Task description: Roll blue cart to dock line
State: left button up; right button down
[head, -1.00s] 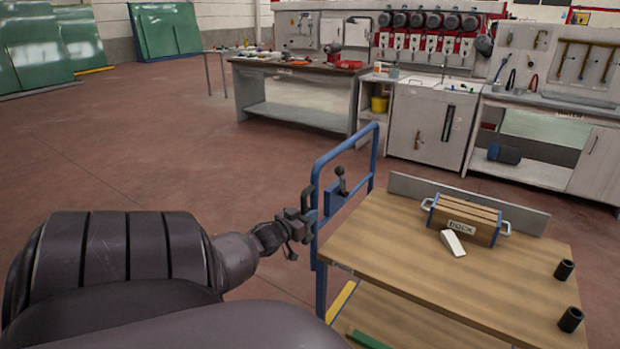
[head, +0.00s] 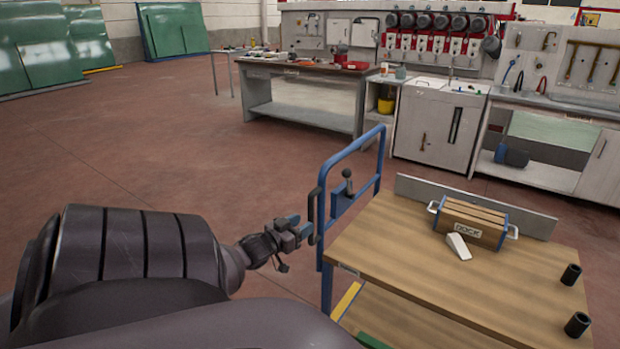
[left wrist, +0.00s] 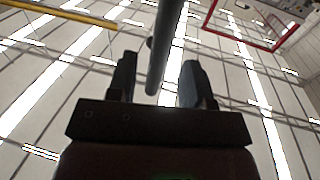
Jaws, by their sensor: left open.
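The blue cart has a wooden top (head: 400,262) and a blue tubular push handle (head: 322,205) at its left end. A small lever with a dark knob (head: 347,184) is fixed on the handle's crossbar. My left gripper (head: 308,232) is open beside the handle's near upright. In the left wrist view, a dark round bar (left wrist: 165,45) runs between the two open fingers (left wrist: 160,80), with a gap visible on the right side. Contact cannot be told. My right gripper is in neither view. I cannot make out a dock line.
A wooden box (head: 472,222) with a label, a white wedge (head: 458,246) and two black cylinders (head: 577,324) are on the cart. A yellow strip (head: 346,301) shows below its top. A workbench (head: 300,116) and white cabinets (head: 437,125) stand behind. Floor at left (head: 150,150) is clear.

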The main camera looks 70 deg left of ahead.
pick_arm(q)
jog(key=shift+v, duration=2.35)
